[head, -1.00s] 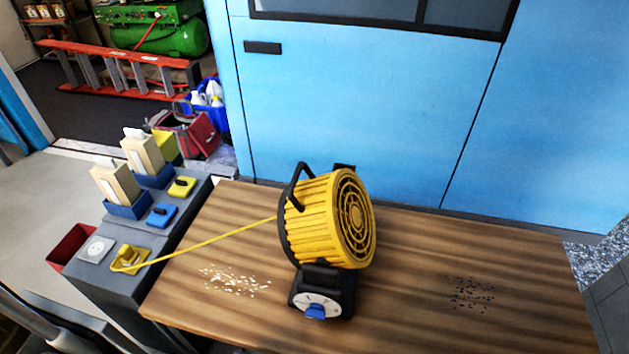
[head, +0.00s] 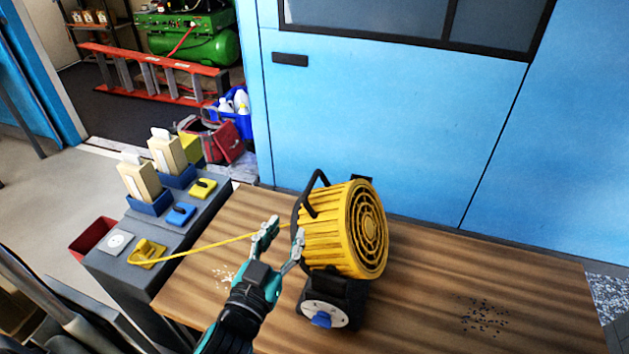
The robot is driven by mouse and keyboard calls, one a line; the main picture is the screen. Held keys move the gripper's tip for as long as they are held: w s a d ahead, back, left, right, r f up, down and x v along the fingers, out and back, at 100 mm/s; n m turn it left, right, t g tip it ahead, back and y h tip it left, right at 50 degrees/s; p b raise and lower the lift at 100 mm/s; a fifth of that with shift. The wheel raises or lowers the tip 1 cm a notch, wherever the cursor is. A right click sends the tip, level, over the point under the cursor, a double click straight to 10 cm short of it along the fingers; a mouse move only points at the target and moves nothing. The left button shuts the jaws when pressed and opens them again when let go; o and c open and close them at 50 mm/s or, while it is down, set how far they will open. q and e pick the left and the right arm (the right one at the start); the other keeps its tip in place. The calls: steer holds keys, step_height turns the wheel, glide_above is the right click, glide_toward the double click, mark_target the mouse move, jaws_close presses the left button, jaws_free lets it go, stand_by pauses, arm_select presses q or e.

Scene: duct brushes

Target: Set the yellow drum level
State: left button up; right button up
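The yellow drum (head: 334,233) is ribbed, with a round grille facing right and a black carrying handle (head: 314,191) at its upper left. It looks tilted on its black base (head: 345,292), which stands on the wooden table. A white dial (head: 326,312) with a blue knob is on the base's near side. My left gripper (head: 283,234) is open just left of the drum, its fingers apart and one fingertip close to the drum's left rim. I cannot tell whether it touches. My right gripper is not in view.
A yellow cord (head: 212,246) runs from the drum to a yellow plug (head: 148,252) on the grey side unit, passing behind my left gripper. Pale chips (head: 224,274) and dark bits (head: 482,315) lie on the table (head: 430,290). A blue wall (head: 400,120) stands behind.

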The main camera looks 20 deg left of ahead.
mark_target(317, 174)
arm_select(q)
steer(key=w, duration=0.5)
steer(key=w+p, duration=0.1)
steer(key=w, duration=0.4)
steer(key=w+p, duration=0.1)
steer(key=w, duration=0.5)
steer(key=shift+d, duration=0.3)
jaws_close()
